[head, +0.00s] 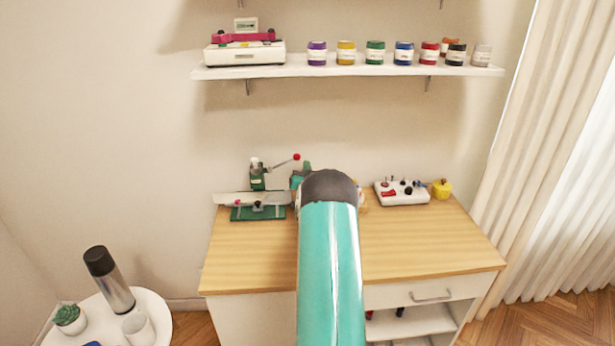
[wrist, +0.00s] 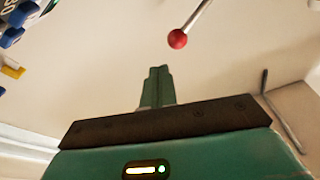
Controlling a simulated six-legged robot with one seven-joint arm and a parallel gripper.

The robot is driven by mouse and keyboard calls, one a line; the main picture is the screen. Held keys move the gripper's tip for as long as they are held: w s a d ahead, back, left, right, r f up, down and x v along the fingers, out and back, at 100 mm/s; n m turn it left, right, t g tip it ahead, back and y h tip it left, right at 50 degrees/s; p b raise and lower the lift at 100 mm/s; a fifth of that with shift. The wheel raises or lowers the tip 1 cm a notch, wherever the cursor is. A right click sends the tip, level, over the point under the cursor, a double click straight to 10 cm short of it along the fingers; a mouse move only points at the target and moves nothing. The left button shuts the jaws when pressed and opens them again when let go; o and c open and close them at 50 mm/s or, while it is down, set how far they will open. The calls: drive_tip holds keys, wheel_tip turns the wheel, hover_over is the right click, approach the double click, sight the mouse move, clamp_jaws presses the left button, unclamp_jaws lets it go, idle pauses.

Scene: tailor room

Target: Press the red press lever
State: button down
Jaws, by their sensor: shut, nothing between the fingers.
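The press lever is a thin metal rod with a red ball knob (head: 297,157) at its raised right end. It rises from the small green press (head: 257,178) at the back left of the wooden desk. In the wrist view the red knob (wrist: 177,39) shows just beyond and slightly right of my fingertips, with a visible gap in the picture. My gripper (wrist: 158,70) has its green fingers shut together and empty. In the head view my teal arm hides most of my gripper, with a green part showing below the knob.
The desk (head: 420,240) is mostly clear in front. A white control box (head: 402,192) and a yellow object (head: 442,189) stand at its back right. A wall shelf (head: 350,70) with several jars and a white scale-like device hangs above. A side table with a flask (head: 109,279) is at left.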

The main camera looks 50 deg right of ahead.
drive_tip(key=shift+v, duration=2.1)
drive_tip(key=shift+w, duration=0.1)
